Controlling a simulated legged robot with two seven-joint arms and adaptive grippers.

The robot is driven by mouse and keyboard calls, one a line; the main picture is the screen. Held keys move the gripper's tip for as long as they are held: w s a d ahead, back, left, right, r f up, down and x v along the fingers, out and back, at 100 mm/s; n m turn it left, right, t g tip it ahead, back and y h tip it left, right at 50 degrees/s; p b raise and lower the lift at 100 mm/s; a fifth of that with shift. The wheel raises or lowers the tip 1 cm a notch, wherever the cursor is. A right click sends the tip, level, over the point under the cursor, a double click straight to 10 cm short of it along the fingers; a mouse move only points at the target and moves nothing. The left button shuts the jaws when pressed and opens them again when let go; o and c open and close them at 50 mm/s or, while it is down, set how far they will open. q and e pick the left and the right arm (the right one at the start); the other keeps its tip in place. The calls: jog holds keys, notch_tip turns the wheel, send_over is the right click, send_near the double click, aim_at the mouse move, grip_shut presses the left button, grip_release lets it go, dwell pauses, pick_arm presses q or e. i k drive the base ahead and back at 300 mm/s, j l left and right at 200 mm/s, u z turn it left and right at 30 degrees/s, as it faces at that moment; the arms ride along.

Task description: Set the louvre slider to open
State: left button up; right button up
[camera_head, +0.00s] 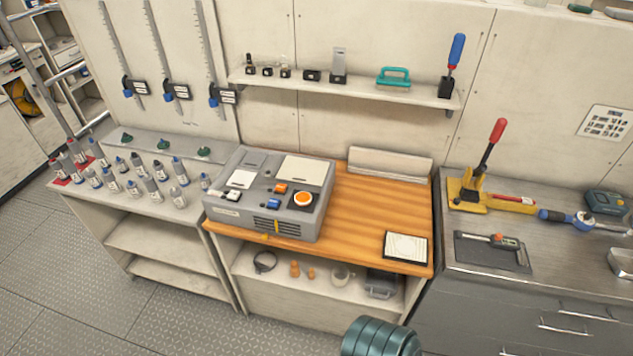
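A grey box-shaped unit (238,215) stands on the left part of the wooden worktop. The unit's top carries an orange round button (303,199), small orange and blue switches, and pale panels. Neither of my grippers is in view.
The wooden worktop (365,215) is mostly clear right of the unit, with a framed white plate (405,246) near its front right corner. Several small bottles (152,190) stand on the left bench. Tools lie on the grey right bench (470,215). A wall shelf (360,90) hangs above.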

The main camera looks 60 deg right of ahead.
aim_at(264, 237)
jog(key=z, duration=1.65)
